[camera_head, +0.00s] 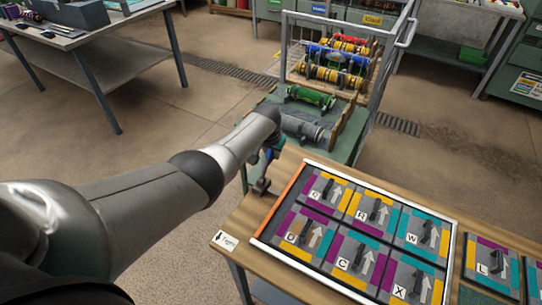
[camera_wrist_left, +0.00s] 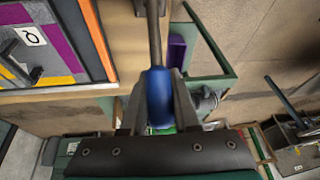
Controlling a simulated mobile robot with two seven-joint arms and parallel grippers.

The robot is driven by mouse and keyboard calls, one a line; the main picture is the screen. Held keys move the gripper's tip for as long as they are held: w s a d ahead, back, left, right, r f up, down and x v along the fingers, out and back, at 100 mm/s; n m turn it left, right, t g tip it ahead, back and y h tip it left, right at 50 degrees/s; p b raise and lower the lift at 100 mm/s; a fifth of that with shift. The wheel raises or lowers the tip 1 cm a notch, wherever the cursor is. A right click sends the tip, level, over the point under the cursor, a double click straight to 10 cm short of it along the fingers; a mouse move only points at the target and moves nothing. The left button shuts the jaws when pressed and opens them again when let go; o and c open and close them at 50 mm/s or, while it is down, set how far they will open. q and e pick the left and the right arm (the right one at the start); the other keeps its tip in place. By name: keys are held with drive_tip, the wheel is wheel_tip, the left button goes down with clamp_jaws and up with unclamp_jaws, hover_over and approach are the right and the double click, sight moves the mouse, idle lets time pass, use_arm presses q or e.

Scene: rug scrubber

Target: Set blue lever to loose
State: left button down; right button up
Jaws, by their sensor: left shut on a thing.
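The blue lever (camera_wrist_left: 160,100) shows in the left wrist view as a blue handle on a grey metal rod that runs to the top edge. My left gripper (camera_wrist_left: 158,88) has one finger on each side of the blue handle and is shut on it. In the head view my left gripper (camera_head: 268,168) is at the far left corner of the wooden table, and the arm hides most of the lever and its mount. The lever's setting cannot be read. My right gripper is in neither view.
A framed panel (camera_head: 296,256) of lettered tiles with small dark levers and arrows lies on the wooden table (camera_head: 232,262). Behind it stands a green cart (camera_head: 343,150) with coloured rollers in a metal frame. A grey table (camera_head: 90,50) is at the upper left. Open floor lies between.

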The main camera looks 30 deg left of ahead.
use_arm(q)
drive_tip(key=shift+f, duration=0.2)
idle(0.4)
drive_tip(key=c, duration=0.7)
unclamp_jaws()
drive_tip(key=shift+o, duration=0.2)
drive_tip(key=shift+w, duration=0.1)
drive_tip(key=shift+p+v, duration=0.55)
drive_tip(key=shift+v, duration=0.3)
drive_tip(key=p+v, duration=0.6)
drive_tip(key=v, duration=0.7)
drive_tip(key=shift+r, duration=0.35)
drive_tip(key=shift+d, duration=0.1)
